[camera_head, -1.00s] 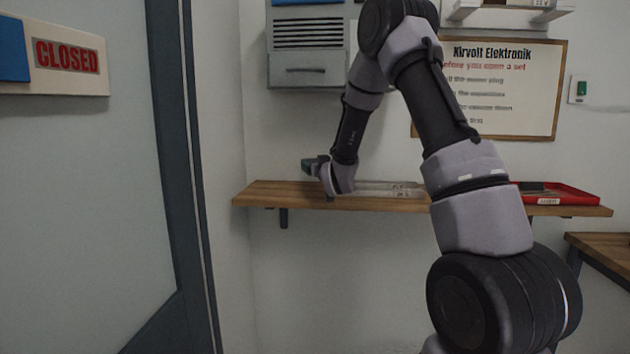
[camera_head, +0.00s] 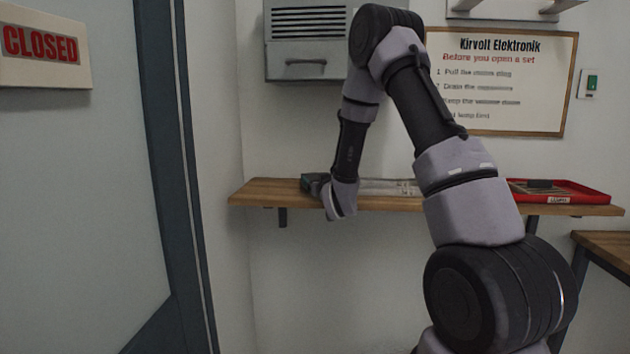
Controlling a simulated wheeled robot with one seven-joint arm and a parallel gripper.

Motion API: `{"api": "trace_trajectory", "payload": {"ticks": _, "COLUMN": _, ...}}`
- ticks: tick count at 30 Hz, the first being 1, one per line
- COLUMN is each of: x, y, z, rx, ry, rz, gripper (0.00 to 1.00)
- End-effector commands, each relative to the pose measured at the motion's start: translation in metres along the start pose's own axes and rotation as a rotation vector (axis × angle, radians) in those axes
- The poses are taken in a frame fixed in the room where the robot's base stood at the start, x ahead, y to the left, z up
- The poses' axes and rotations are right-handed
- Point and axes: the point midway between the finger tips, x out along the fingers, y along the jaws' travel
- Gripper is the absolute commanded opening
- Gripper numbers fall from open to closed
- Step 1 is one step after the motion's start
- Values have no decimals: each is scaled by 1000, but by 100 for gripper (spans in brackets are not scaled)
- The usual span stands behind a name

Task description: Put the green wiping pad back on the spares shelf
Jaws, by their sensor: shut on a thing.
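My gripper (camera_head: 313,183) is at the left part of the wooden wall shelf (camera_head: 262,194), low against its board. My wrist hangs in front of the shelf's front edge. The gripper is small and partly hidden by my wrist. It is shut on a small dark teal piece, the green wiping pad (camera_head: 307,179), of which only a little shows at the tip. I cannot tell whether the pad touches the board.
A clear, flat tray-like thing (camera_head: 388,187) lies right of my gripper, partly behind my arm. A red tray (camera_head: 575,193) with a dark item is at the shelf's right. The shelf's left end is bare. A grey wall cabinet (camera_head: 305,45) hangs above.

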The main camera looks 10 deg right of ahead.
Motion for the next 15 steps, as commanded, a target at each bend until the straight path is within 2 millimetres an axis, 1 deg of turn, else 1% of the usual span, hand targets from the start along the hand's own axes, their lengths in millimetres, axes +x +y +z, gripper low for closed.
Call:
{"api": "trace_trajectory", "payload": {"ticks": 1, "x": 0, "y": 0, "z": 2, "rx": 0, "ry": -1, "rz": 0, "gripper": 11}}
{"api": "trace_trajectory", "payload": {"ticks": 2, "x": 0, "y": 0, "z": 2, "rx": 0, "ry": 0, "rz": 0, "gripper": 86}}
{"api": "trace_trajectory", "payload": {"ticks": 3, "x": 0, "y": 0, "z": 1, "rx": 0, "ry": 0, "rz": 0, "gripper": 100}}
{"api": "trace_trajectory", "payload": {"ticks": 9, "x": 0, "y": 0, "z": 1, "rx": 0, "ry": 0, "rz": 0, "gripper": 100}}
{"api": "trace_trajectory", "payload": {"ticks": 12, "x": 0, "y": 0, "z": -2, "rx": 0, "ry": 1, "rz": 0, "gripper": 100}}
{"api": "trace_trajectory", "payload": {"ticks": 15, "x": -11, "y": 0, "z": -1, "rx": 0, "ry": -2, "rz": 0, "gripper": 100}}
